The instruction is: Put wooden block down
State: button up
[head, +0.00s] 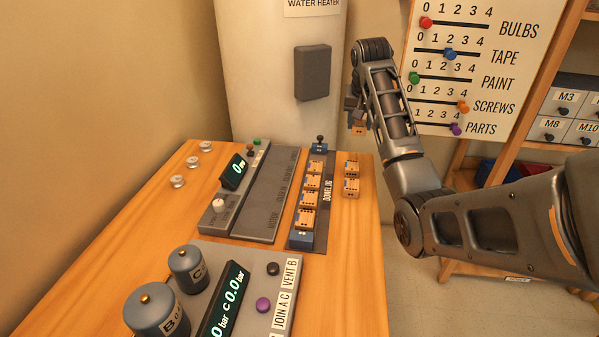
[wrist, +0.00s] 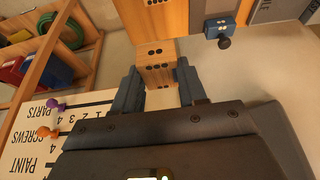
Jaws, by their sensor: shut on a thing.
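My gripper (head: 357,119) is shut on a wooden block (head: 359,130), held in the air near the far right corner of the bench. In the wrist view the block (wrist: 157,74) sits between the two fingers of my gripper (wrist: 158,88), with dark holes on its faces. The dowel jig (head: 322,222) is a dark strip on the bench holding several similar wooden blocks in a row. Two more wooden blocks, a far one (head: 351,169) and a near one (head: 351,188), stand on the bench right of the jig.
The wooden bench (head: 358,240) is bare along its right side in front of the two loose blocks. A water heater (head: 270,65) stands behind it. A slider board (head: 450,60) and shelf with drawers (head: 567,110) are at right. Grey panels and canisters (head: 188,268) occupy the left.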

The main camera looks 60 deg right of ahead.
jog(key=w+a+f, duration=0.1)
jog(key=w+f, duration=0.1)
jog(key=w, duration=0.1)
jog(key=w+a+f+p, duration=0.1)
jog(key=w+f, duration=0.1)
jog(key=w, duration=0.1)
jog(key=w+a+f, duration=0.2)
jog(key=w, duration=0.2)
jog(key=shift+w+f, duration=0.1)
jog(key=shift+f, duration=0.2)
jog(key=shift+a+f+p, duration=0.1)
jog(key=shift+f+p, duration=0.4)
jog(key=shift+f, duration=1.6)
jog(key=shift+f, duration=0.1)
jog(key=o, duration=1.1)
jog(key=v, duration=1.2)
